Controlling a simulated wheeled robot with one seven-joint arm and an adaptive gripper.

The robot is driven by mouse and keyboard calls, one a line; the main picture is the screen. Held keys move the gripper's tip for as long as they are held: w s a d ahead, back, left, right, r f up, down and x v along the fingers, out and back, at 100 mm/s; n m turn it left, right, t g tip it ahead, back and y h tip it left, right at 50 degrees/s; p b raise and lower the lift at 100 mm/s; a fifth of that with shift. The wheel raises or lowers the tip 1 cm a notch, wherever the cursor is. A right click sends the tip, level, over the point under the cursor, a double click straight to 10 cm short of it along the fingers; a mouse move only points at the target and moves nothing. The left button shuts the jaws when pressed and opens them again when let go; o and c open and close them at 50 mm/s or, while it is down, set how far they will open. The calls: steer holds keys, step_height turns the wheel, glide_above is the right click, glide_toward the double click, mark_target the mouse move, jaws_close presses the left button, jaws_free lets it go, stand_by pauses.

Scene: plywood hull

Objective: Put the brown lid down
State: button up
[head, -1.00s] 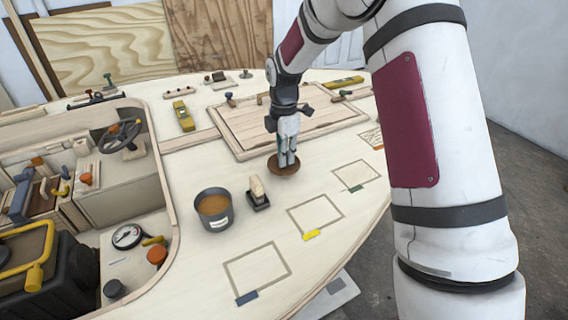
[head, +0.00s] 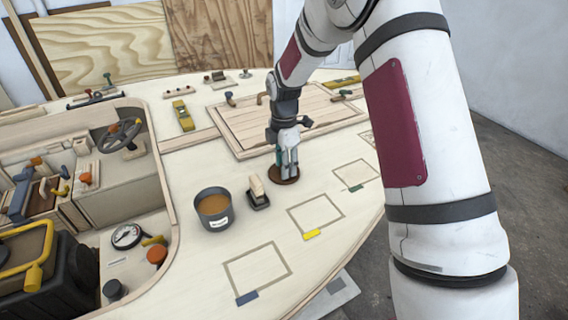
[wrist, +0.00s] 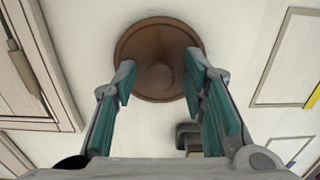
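The brown lid (head: 286,181) is a round disc lying on the pale plywood deck, right of the grey pot (head: 214,210). In the wrist view the lid (wrist: 158,42) shows its top face with a raised knob in the middle. My gripper (head: 287,174) is just above the lid. In the wrist view my gripper (wrist: 160,78) has its teal-padded fingers spread apart, one on each side of the knob, with a visible gap to it. The lid's near edge is partly hidden by the fingers.
A small wooden-handled block (head: 258,193) stands close left of the lid. Taped outlines (head: 315,214) are empty at the front right. A framed hatch panel (head: 240,130) lies behind. The open cockpit well (head: 120,200) is at left.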

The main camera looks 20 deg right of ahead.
step_height(320, 180, up, 12)
steer(key=s+r+m, duration=0.5)
steer(key=s+r, duration=0.4)
steer(key=s+r+m+t, duration=0.1)
steer(key=s+r+m, duration=0.4)
steer(key=s, duration=0.6)
steer(key=s+f+m+t, duration=0.1)
steer(key=s+f+m, duration=0.2)
steer(key=s+m, duration=0.7)
steer(key=s, duration=0.9)
steer(key=shift+t+p, duration=0.3)
steer(key=shift+p, duration=0.05)
steer(key=shift+d, duration=0.1)
step_height(320, 180, up, 8)
steer(key=t+p, duration=0.1)
steer(key=p, duration=0.5)
steer(key=shift+t+p, duration=0.3)
